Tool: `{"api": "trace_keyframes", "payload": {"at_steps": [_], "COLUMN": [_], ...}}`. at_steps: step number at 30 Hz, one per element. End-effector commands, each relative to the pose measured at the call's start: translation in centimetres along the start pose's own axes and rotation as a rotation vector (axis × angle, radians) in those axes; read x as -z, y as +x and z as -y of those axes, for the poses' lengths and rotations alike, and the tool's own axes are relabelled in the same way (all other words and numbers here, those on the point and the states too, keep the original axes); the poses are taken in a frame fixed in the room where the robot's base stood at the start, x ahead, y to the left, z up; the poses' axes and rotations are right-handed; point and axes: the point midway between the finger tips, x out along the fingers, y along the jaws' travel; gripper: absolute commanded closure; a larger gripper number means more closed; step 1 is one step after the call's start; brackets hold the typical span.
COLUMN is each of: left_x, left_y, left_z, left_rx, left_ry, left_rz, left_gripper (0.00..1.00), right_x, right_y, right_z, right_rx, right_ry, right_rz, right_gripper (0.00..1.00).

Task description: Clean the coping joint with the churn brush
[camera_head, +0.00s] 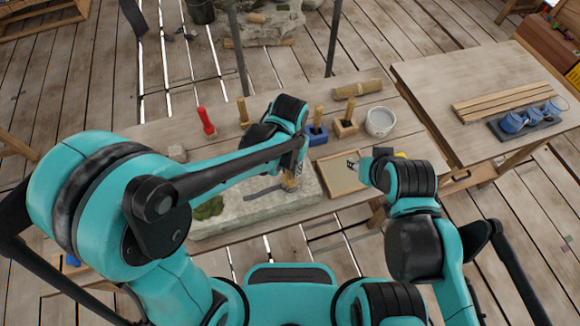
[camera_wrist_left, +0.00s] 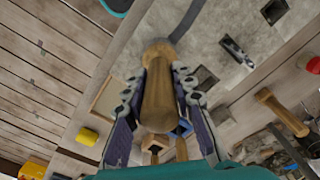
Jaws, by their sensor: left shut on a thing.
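The pale coping stone (camera_head: 240,216) lies on the bench, with green moss (camera_head: 208,208) at its left end. A dark strip, apparently the joint (camera_head: 262,194), runs along its top; it also shows in the left wrist view (camera_wrist_left: 187,18). My left gripper (camera_head: 298,168) is shut on a wooden-handled tool, apparently the churn brush (camera_head: 289,183), over the stone's right part. In the left wrist view the brush handle (camera_wrist_left: 158,92) sits between both fingers. The brush's working end is hidden, so contact with the stone cannot be told. My right gripper (camera_head: 364,168) is above a shallow tray (camera_head: 341,186); its jaws are unclear.
A tan roll (camera_head: 357,89) lies farther back. A side table (camera_head: 430,75) holds slats and blue cups.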

Motion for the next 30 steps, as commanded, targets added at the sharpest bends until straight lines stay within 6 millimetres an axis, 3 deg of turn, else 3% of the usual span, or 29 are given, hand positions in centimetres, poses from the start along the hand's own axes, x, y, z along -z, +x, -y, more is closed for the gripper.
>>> {"api": "trace_keyframes", "payload": {"at_steps": [30], "left_x": [2.0], "left_y": [0.2], "left_z": [-2.4], "left_rx": [-0.002], "left_ry": [0.000], "left_rz": [-0.002], "left_gripper": [1.00], "right_x": [-0.3], "right_y": [0.4], "right_z": [0.0], "right_rx": [0.000], "right_ry": [0.000], "right_rz": [0.000], "right_gripper": [0.60]}}
